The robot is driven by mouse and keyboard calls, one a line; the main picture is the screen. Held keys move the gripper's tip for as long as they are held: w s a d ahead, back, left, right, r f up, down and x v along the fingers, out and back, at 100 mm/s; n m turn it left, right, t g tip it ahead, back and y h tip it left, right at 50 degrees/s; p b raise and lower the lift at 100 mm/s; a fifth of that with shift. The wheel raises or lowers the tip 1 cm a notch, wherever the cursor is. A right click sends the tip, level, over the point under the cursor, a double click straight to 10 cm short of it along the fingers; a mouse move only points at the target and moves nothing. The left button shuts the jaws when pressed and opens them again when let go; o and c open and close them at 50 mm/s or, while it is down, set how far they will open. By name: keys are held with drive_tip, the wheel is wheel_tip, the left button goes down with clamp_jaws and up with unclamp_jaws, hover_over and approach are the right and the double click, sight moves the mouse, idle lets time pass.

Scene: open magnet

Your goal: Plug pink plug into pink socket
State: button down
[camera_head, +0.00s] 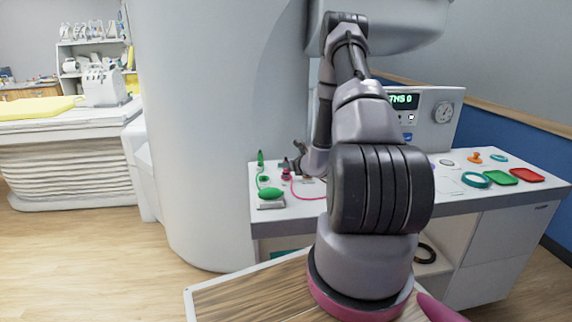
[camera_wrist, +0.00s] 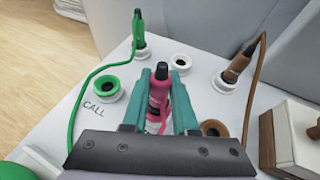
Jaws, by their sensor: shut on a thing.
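My gripper (camera_wrist: 160,82) has teal fingers, one on each side of the pink plug (camera_wrist: 159,94), and is shut on it. The plug stands about upright with its dark tip up; in the head view it shows as a small pink shape (camera_head: 286,174) at the table's left part. A white rim with some pink (camera_wrist: 153,127) shows just below the plug, between the fingers. The pink socket is mostly hidden there, and I cannot tell whether the plug is in it or just above it. In the head view my gripper is partly hidden by my arm.
A green plug (camera_wrist: 139,28) and a brown plug (camera_wrist: 240,64) stand in white holders, with an empty white holder (camera_wrist: 180,64) between them. A green socket (camera_wrist: 106,88) lies left and a brown socket (camera_wrist: 214,128) right. A wooden-sided box (camera_wrist: 293,140) stands at right.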

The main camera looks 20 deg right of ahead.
drive_tip(key=shift+f, duration=0.6)
drive_tip(key=c, duration=0.6)
unclamp_jaws()
